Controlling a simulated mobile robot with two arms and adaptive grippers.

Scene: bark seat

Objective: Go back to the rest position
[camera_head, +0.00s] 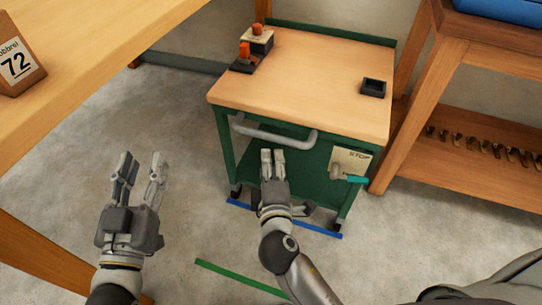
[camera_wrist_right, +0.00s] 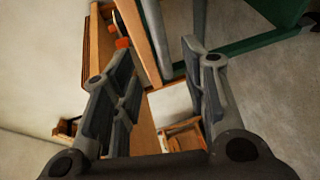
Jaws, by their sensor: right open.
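My left gripper (camera_head: 143,168) is in the left part of the head view, over the bare grey floor. Its two fingers stand apart and nothing is between them. My right gripper (camera_head: 273,157) is in front of the green cart (camera_head: 228,150), below its grey handle (camera_head: 273,134). In the right wrist view its fingers (camera_wrist_right: 152,62) are spread with nothing held between them. I cannot tell from the head view how close the right fingertips are to the cart.
The cart's wooden top (camera_head: 310,75) holds dark-and-orange devices (camera_head: 254,47) and a small black tray (camera_head: 373,87). A wooden table (camera_head: 90,50) is at left, a shelf (camera_head: 480,175) at right. Open floor (camera_head: 200,215) lies between the grippers.

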